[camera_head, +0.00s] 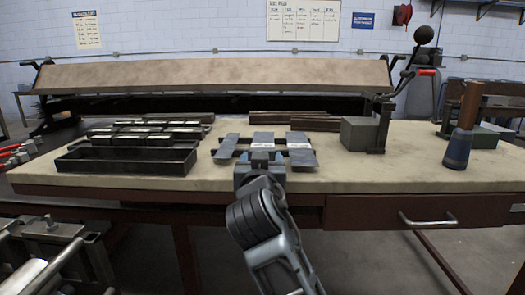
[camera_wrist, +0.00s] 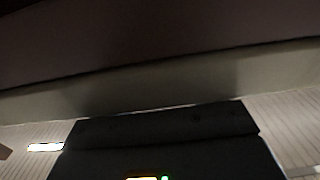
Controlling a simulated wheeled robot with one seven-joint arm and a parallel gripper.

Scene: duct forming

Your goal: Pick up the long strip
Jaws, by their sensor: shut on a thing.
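Three flat grey strips lie side by side across dark bars on the workbench in the head view: a left strip (camera_head: 227,148), a middle strip (camera_head: 263,137) and a right strip (camera_head: 300,150). My gripper (camera_head: 261,160) is at the near end of the middle strip, low over the front of the bench. It is shut on a strip, which appears to be the middle one; the jaws hide the contact. The wrist view shows a dark block at the bottom and no clear strip or fingertips.
A dark open tray (camera_head: 125,160) with metal bars behind it is on the left of the workbench (camera_head: 370,180). A grey-green block (camera_head: 358,134) with a lever tool and a blue-based cylinder (camera_head: 457,149) stand on the right. A long brown beam (camera_head: 210,76) spans the back.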

